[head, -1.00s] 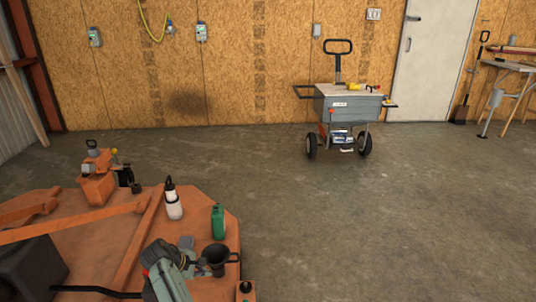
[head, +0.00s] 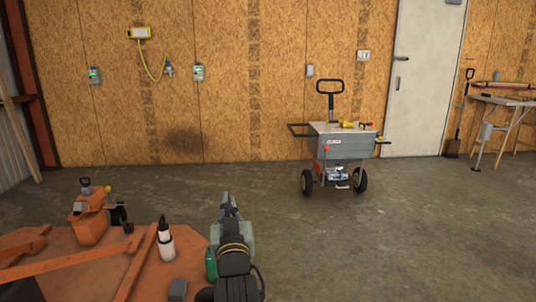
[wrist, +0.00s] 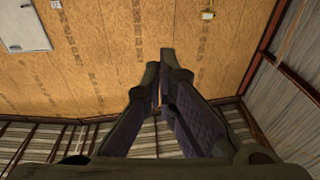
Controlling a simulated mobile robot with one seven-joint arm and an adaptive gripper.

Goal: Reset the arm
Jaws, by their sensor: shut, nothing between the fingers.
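My gripper (head: 228,203) shows in the head view at the end of my raised arm, above the right end of the orange machine deck (head: 90,250). It is empty and points away towards the wood-panelled wall (head: 230,80). In the wrist view the two dark fingers of my gripper (wrist: 159,72) are close together with nothing held, with the wall and metal cladding beyond them.
A white spray bottle with a black top (head: 165,243) stands on the deck. A green container (head: 211,264) is partly hidden beside my arm. A grey wheeled cart (head: 345,148) stands on open concrete floor (head: 400,240). A workbench (head: 505,101) is at far right.

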